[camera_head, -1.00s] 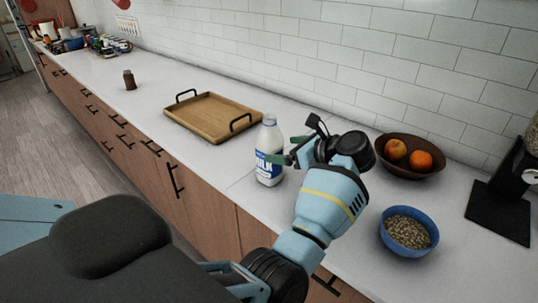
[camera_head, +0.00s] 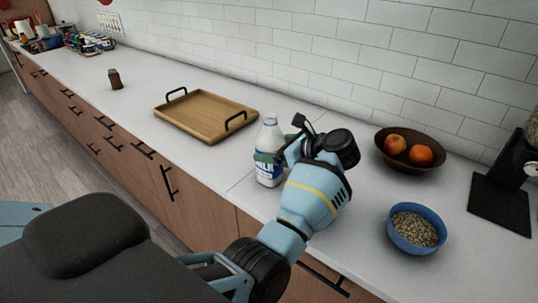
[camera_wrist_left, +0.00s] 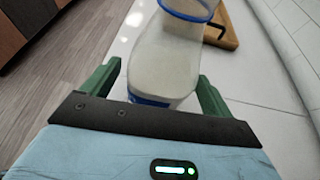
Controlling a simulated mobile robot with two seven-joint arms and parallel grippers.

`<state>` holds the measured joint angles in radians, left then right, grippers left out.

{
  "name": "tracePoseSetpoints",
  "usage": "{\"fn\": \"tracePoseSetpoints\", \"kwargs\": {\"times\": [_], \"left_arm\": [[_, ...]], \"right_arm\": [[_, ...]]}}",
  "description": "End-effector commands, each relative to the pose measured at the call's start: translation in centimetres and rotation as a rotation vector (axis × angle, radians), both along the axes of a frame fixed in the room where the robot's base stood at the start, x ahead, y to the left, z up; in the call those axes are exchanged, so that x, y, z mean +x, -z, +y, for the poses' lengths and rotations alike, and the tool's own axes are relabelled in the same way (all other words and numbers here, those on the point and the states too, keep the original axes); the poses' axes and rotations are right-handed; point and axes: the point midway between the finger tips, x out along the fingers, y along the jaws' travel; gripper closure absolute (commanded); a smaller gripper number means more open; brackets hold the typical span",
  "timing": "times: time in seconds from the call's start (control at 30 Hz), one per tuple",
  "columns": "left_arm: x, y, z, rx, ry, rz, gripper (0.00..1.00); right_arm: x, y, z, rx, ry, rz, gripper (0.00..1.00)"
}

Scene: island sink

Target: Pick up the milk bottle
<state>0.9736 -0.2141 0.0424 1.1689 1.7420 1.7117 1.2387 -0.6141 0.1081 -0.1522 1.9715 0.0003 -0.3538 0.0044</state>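The milk bottle (camera_head: 268,158) stands upright on the white counter, a clear bottle of white milk with a blue label. In the left wrist view the bottle (camera_wrist_left: 165,60) is between the two green fingers of my left gripper (camera_wrist_left: 155,85). A gap shows at the right finger and the left finger is a little apart too, so the gripper looks open around the bottle. In the head view my left gripper (camera_head: 268,157) is at the bottle's upper label, and the wrist hides part of its right side. My right gripper is not in view.
A wooden tray (camera_head: 190,131) with black handles lies behind and left of the bottle. A brown bowl with oranges (camera_head: 381,155) and a blue bowl of grain (camera_head: 393,231) are to the right. A small brown shaker (camera_head: 115,80) stands farther left. The tiled wall bounds the counter.

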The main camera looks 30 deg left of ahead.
Motion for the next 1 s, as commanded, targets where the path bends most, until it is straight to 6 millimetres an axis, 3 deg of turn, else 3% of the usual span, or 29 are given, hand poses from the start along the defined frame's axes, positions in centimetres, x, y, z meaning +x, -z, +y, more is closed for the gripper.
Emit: {"fn": "tracePoseSetpoints", "kwargs": {"times": [0.03, 0.33, 0.67, 1.0], "left_arm": [[0.0, 0.0, 0.0, 0.000, 0.000, 0.000, 0.21], [0.0, 0.0, 0.0, 0.000, 0.000, 0.000, 0.60], [0.0, -0.7, 0.0, 0.000, 0.000, -0.003, 0.61], [0.1, -6.4, -0.1, -0.002, 0.000, -0.003, 0.61]], "right_arm": [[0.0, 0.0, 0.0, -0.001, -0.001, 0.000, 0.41], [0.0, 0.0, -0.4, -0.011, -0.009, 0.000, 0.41], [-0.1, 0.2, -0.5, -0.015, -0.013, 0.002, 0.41], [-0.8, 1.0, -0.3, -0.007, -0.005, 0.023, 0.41]]}}
